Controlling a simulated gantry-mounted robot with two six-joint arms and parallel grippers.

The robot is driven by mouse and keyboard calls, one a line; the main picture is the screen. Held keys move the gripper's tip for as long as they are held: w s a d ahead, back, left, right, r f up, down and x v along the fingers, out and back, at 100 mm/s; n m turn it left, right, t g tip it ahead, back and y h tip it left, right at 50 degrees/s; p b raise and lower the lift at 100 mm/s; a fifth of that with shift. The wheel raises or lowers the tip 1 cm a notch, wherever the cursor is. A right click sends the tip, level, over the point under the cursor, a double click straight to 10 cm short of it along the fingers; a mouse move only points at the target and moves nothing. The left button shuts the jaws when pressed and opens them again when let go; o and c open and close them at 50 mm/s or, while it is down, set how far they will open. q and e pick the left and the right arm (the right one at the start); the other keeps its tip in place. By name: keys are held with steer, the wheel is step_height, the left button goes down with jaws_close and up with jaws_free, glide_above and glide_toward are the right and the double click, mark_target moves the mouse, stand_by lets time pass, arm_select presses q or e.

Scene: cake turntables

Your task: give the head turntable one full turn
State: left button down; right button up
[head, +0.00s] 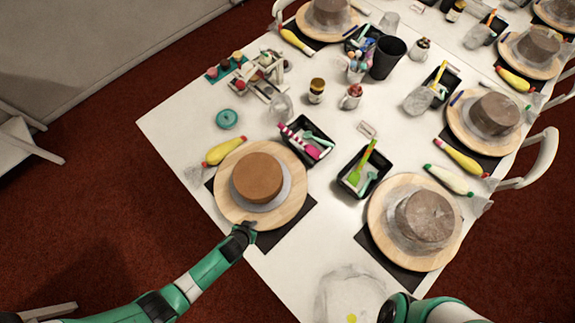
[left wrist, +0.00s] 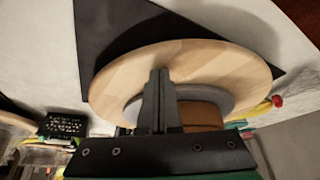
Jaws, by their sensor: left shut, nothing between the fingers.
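The head turntable is a round pale wooden board (head: 288,208) at the near left end of the table. It carries a grey disc and a smooth brown cake (head: 257,177). My left gripper (head: 246,228) is shut and empty at the board's near edge. In the left wrist view the closed fingers (left wrist: 158,75) overlap the wooden board (left wrist: 225,62), with the brown cake (left wrist: 200,115) partly hidden behind the gripper. I cannot tell whether the fingertips touch the wood. Part of my right arm shows at the bottom right, but its gripper is not visible.
A dark mat (head: 268,238) lies under the board. A yellow piping bag (head: 223,151), a teal lid (head: 228,118) and a black tool tray (head: 307,143) lie close behind it. Another turntable (head: 440,252) with a grey-brown cake stands to the right. Bare table lies between them.

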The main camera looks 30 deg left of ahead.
mark_target(279, 219)
arm_select(q)
steer(key=shift+w+d+f+b, duration=0.15)
steer(key=shift+w+d, duration=0.1)
steer(key=shift+d, duration=0.35)
steer(key=shift+w+d+r+b, duration=0.15)
steer(key=shift+w+d, duration=0.1)
steer(key=shift+d, duration=0.3)
steer(key=shift+w+d, duration=0.1)
steer(key=shift+d, duration=0.15)
steer(key=w+d+b, duration=0.2)
steer(key=w+d, duration=0.2)
steer(key=shift+w+d+f+b, duration=0.1)
steer(key=shift+b, duration=0.3)
steer(key=shift+w+d, duration=0.2)
